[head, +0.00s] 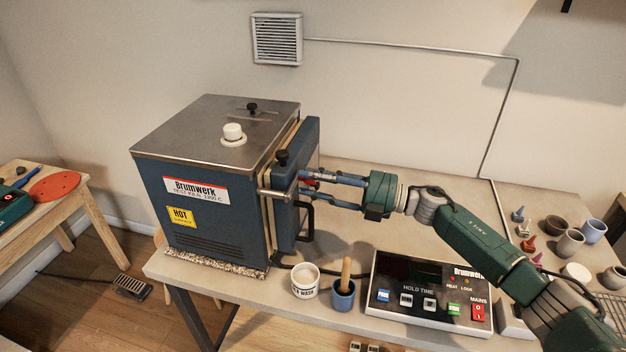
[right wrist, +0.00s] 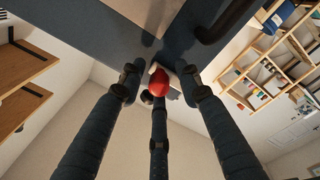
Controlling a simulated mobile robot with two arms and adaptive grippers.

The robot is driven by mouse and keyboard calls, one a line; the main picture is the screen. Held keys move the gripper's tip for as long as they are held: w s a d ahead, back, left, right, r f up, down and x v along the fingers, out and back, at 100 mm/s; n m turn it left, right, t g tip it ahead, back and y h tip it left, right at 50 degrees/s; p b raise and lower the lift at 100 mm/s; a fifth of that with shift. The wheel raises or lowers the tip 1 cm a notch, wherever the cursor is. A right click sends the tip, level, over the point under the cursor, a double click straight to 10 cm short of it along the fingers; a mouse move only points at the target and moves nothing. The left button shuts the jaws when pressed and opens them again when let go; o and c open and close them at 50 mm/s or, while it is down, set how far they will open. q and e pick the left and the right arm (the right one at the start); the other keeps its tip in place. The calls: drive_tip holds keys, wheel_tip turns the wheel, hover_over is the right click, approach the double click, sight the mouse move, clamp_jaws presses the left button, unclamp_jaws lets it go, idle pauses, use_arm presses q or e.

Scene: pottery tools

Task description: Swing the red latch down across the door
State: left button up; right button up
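The kiln (head: 200,180) stands on the table with its dark blue door (head: 303,150) at its right side, close against the body. The red latch part (head: 312,182) shows as a small patch at the door, mostly hidden by my fingers. In the right wrist view the rounded red end (right wrist: 154,83) lies between my fingertips. My right gripper (head: 304,184) reaches in from the right at the door. Its fingers (right wrist: 158,84) are spread around the red end with gaps visible at the sides. Contact with the single finger is unclear. My left gripper is out of view.
A steel bar (head: 276,194) and a dark handle (head: 308,222) stick out near the door. A white tub (head: 305,283), a blue cup (head: 343,296) with a wooden tool and a control box (head: 425,292) stand in front. Small pots (head: 569,244) are at right.

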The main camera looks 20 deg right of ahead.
drive_tip(key=v, duration=1.2)
idle(0.5)
